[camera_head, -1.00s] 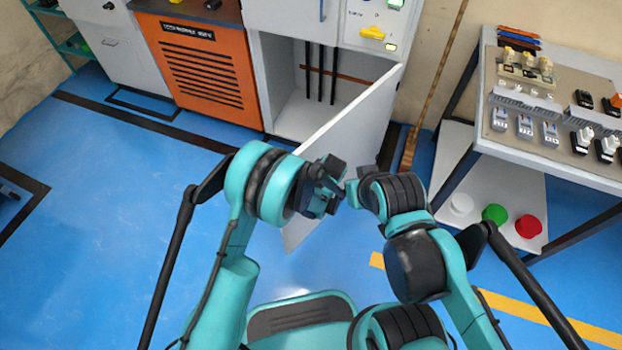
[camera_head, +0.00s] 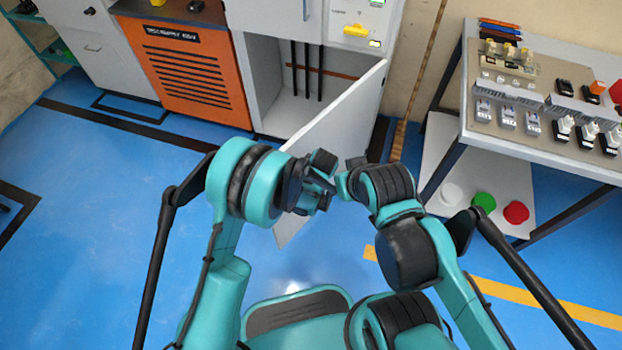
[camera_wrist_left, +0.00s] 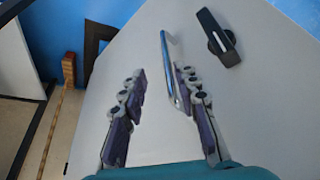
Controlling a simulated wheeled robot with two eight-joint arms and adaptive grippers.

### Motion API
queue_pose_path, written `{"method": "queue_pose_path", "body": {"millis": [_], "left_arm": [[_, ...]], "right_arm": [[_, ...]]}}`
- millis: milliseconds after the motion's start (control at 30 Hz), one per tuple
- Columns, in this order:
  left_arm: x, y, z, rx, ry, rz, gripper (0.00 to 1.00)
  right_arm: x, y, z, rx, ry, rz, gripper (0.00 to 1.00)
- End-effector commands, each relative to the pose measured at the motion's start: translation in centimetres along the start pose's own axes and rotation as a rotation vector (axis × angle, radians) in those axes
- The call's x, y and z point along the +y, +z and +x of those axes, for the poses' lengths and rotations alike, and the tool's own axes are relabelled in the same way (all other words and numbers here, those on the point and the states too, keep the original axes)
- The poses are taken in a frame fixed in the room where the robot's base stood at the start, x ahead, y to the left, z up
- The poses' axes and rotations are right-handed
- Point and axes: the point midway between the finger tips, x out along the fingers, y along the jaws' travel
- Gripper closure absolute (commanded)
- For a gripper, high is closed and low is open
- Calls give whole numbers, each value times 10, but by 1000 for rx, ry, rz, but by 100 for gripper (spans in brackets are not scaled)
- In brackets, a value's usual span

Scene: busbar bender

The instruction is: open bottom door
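The bottom door (camera_head: 345,118) of the grey cabinet is a white panel standing swung out to the right, with the compartment (camera_head: 290,105) exposed. My left gripper (camera_head: 322,182) is in front of the door, partly hidden by its own wrist. In the left wrist view the fingers (camera_wrist_left: 160,108) are apart over the door panel. The silver bar handle (camera_wrist_left: 170,70) lies between them, close along the right finger. A black latch (camera_wrist_left: 218,38) sits on the panel to its right. My right gripper (camera_head: 348,180) is beside the left one, its fingers mostly hidden.
A workbench (camera_head: 565,150) with switches and breakers stands at the right, with white, green and red round pieces on its lower shelf. An orange vented panel (camera_head: 190,70) is left of the compartment.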

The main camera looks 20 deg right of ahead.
Motion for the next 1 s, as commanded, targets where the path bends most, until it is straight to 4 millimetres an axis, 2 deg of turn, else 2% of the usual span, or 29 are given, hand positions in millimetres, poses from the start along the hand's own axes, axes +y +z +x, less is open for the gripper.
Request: {"method": "queue_pose_path", "body": {"millis": [600, 1000], "left_arm": [[-1, 0, -46, 0, 0, -1, 69], [-1, 0, -49, 0, 0, -1, 69]], "right_arm": [[0, -14, -19, 0, 0, 0, 100], [0, -14, -20, 0, 0, 0, 100]]}}
